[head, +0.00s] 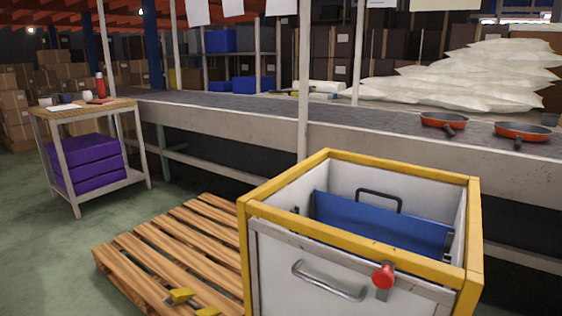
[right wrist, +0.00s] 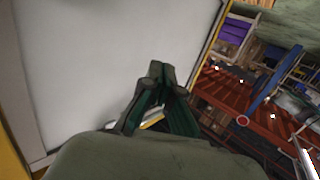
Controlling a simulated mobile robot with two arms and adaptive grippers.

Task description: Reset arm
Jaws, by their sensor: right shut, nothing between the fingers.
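My right gripper (right wrist: 160,72) shows in the right wrist view. Its dark fingers are together with nothing between them. It is in front of a plain white panel with a yellow edge, and I cannot tell whether it touches the panel. Two red-orange pans, a left one (head: 443,121) and a right one (head: 522,131), lie on the conveyor (head: 330,118).
A yellow-framed white bin (head: 262,212) with a blue panel inside stands in front. A wooden pallet (head: 165,244) lies left of it, with small unclear yellow pieces (head: 180,296) at the bottom edge. A side table (head: 88,108) stands left.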

